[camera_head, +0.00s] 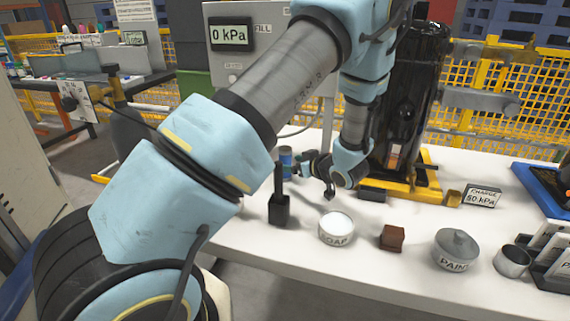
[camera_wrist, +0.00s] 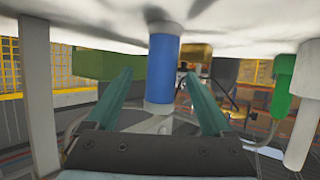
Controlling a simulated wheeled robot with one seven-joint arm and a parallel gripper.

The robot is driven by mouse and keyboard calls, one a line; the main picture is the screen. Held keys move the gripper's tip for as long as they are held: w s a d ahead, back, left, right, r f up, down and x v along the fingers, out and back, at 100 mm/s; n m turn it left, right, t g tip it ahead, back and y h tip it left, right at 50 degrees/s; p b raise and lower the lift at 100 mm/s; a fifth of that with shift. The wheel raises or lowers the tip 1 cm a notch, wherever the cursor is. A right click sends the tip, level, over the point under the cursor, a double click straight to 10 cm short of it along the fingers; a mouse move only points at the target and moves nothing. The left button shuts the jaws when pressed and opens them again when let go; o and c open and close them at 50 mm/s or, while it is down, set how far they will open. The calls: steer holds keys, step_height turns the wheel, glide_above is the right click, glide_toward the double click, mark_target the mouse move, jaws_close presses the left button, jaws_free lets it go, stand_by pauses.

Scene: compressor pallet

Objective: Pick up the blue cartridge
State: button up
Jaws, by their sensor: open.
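The blue cartridge (camera_head: 286,158) stands on the white table in the head view, left of my gripper (camera_head: 303,171) and partly hidden behind a dark object. In the wrist view the scene is upside down, and the blue cartridge (camera_wrist: 161,72) shows with its grey end caps, appearing between the two green fingers of my gripper (camera_wrist: 158,76). The fingers are apart, one on each side of it in the picture. I see gaps beside the cartridge and no clear contact. How deep it lies between the fingers I cannot tell.
A dark upright holder (camera_head: 279,208), soap bowl (camera_head: 336,232), brown block (camera_head: 392,238) and paint pot (camera_head: 456,252) stand along the table's front. A black tank (camera_head: 405,100) on a yellow base stands behind my wrist. A green-capped item (camera_wrist: 286,88) shows right in the wrist view.

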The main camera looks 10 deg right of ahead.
steer(key=p+x, duration=0.1)
steer(key=x, duration=0.4)
steer(key=shift+w+a, duration=0.25)
jaws_close()
stand_by(0.5)
